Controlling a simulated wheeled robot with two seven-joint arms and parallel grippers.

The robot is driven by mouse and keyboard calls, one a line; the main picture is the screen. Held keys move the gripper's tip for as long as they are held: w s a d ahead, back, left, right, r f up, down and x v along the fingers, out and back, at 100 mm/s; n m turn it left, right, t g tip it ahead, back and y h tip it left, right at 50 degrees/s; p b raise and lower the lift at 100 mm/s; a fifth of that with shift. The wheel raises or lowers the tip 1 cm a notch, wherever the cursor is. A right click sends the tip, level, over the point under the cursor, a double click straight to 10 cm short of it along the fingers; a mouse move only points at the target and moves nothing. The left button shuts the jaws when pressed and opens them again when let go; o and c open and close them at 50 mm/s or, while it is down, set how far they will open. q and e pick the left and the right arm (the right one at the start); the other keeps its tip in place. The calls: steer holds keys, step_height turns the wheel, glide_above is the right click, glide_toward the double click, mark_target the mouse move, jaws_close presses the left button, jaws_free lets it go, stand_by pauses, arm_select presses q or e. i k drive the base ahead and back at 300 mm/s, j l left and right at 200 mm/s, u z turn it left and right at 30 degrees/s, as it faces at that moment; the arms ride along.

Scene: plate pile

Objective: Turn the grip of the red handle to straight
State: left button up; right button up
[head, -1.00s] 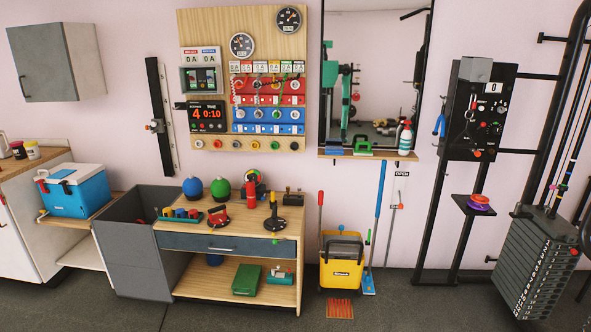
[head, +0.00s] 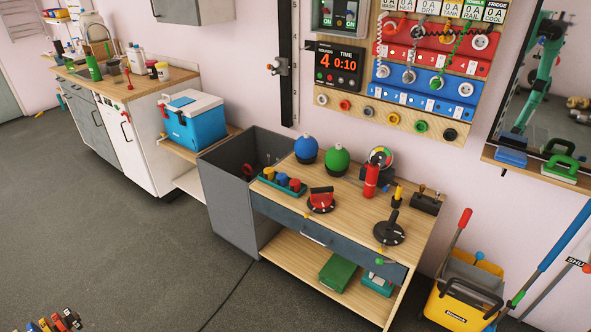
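A red handle (head: 321,192) sits on a dark round base on the wooden workbench top (head: 345,215), near the front edge. Its red grip looks roughly level across the base, but it is too small to tell its exact turn. Other red parts are nearby: an upright red cylinder (head: 371,180) with a round coloured dial stands behind it to the right. Neither of my grippers is in the head view.
Blue and green domes (head: 337,161) stand behind the handle, and a green tray (head: 283,184) with coloured knobs is left. A black lever on a disc (head: 389,233) is right. A yellow bucket (head: 463,290) stands right of the bench. Grey floor (head: 130,250) in front is mostly clear.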

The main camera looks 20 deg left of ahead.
mark_target(320, 201)
steer(key=i+u, duration=0.85)
steer(key=i+j+z, duration=0.5)
steer(key=l, duration=0.1)
